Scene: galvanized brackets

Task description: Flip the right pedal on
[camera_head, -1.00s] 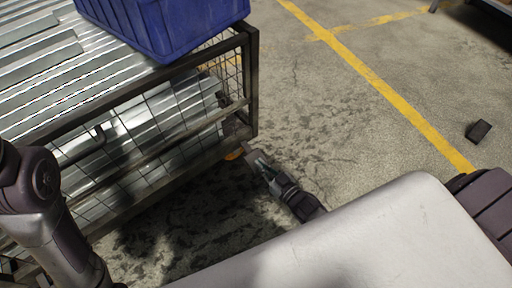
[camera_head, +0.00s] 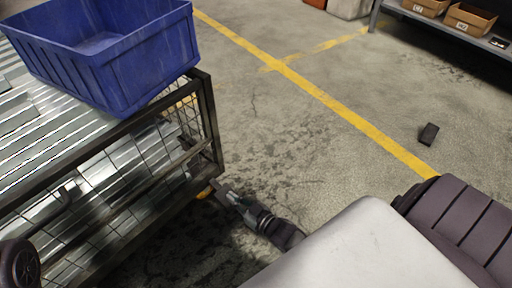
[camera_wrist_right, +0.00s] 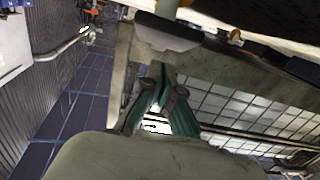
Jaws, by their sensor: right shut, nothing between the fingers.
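My right gripper (camera_head: 222,190) is low beside the near right corner of the wire-mesh cart (camera_head: 213,130). It is shut and empty; its green-sided fingers (camera_wrist_right: 158,88) show together in the right wrist view, pointing at the cart's grey metal underside. A small yellow-orange part (camera_head: 205,192) shows at the foot of that corner, close to the fingertips. My left gripper is out of view.
A blue bin (camera_head: 135,75) stands on the cart's metal strips. A yellow floor line (camera_head: 330,100) runs across open concrete to the right. A small dark block (camera_head: 429,134) lies on the floor. A shelf with cardboard boxes (camera_head: 468,20) stands at the back right.

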